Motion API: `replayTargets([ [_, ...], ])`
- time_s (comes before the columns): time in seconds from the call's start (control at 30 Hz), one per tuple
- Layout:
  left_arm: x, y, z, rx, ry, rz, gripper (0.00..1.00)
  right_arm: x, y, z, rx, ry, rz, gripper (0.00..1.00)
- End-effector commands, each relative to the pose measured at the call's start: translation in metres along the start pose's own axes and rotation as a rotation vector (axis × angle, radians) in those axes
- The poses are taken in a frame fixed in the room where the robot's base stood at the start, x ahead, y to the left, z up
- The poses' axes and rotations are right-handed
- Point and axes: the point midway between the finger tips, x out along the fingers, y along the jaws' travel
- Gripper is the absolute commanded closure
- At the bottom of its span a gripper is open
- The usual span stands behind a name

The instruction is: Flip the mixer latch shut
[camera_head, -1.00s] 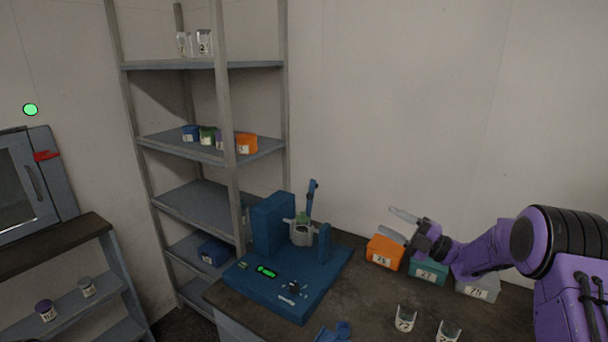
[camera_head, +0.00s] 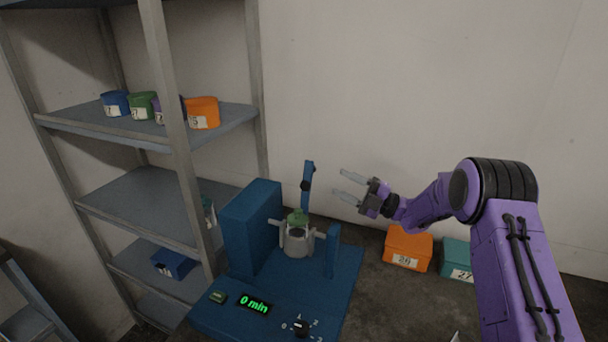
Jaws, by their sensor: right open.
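A grey jar with a green top (camera_head: 297,238) sits in the holder beneath the latch, between the tall blue block and a short blue post (camera_head: 332,250). My right gripper (camera_head: 343,184) is open and empty. In the picture it is just right of the latch, with its fingers pointing left and a visible gap between them and the bar. My left gripper is not in view.
A grey metal shelf (camera_head: 150,195) with several coloured boxes stands left of the mixer. A black knob (camera_head: 300,327) is on the mixer's front.

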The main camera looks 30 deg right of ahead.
Motion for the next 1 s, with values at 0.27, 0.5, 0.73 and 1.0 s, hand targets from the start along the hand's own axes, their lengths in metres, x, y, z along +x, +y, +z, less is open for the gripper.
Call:
replayTargets([
  [0.27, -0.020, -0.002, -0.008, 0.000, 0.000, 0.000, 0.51, 0.037, 0.005, 0.000, -0.003, -0.005, 0.000, 0.50],
  [0.5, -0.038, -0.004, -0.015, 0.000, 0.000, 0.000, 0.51, 0.084, 0.004, 0.001, -0.003, -0.007, 0.001, 0.50],
  [0.73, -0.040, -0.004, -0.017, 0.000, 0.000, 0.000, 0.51, 0.100, 0.001, 0.002, -0.002, -0.006, 0.002, 0.50],
  [1.0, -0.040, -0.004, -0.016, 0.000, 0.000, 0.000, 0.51, 0.101, 0.000, 0.002, -0.002, -0.005, 0.002, 0.80],
])
